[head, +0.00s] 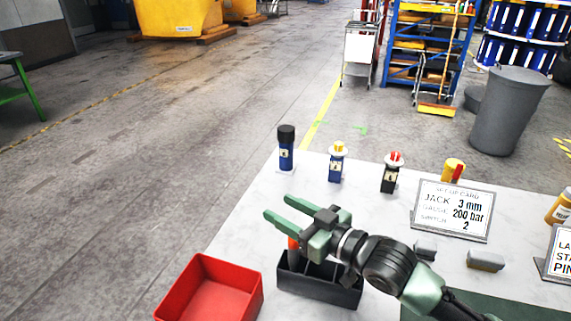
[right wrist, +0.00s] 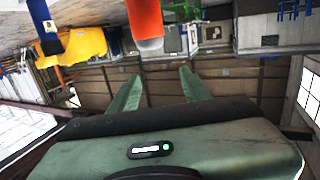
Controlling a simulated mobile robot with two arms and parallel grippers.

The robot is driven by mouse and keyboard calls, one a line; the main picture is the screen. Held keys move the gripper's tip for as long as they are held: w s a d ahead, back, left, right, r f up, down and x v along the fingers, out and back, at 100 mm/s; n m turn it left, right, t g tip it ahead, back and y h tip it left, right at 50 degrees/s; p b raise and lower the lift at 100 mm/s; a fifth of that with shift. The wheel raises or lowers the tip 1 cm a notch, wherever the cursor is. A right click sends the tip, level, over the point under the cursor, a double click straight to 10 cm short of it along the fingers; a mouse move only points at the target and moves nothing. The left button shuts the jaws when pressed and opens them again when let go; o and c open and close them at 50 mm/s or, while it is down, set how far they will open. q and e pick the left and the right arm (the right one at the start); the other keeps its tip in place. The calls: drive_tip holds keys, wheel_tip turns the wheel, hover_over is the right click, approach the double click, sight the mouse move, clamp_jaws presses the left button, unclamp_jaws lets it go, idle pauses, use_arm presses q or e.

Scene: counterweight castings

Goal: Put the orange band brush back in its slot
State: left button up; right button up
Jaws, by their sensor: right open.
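The orange band brush (head: 293,243) shows only as a small upright orange piece just below my right gripper, at the left end of a black box-shaped holder (head: 320,294). The gripper hides most of it, and I cannot tell whether it is seated in a slot. My right gripper (head: 276,206) is open, its green fingers apart and pointing left, with nothing between them. In the right wrist view, an orange piece with a pale grey end (right wrist: 146,20) hangs from the top edge, beyond the fingers (right wrist: 158,80). My left gripper is not in view.
A red bin (head: 212,290) stands left of the holder. A blue black-capped bottle (head: 286,150) and several small containers line the far table edge. The white tabletop left of the gripper is clear.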

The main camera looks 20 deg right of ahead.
wheel_tip(320, 180, up, 14)
idle(0.3)
idle(0.3)
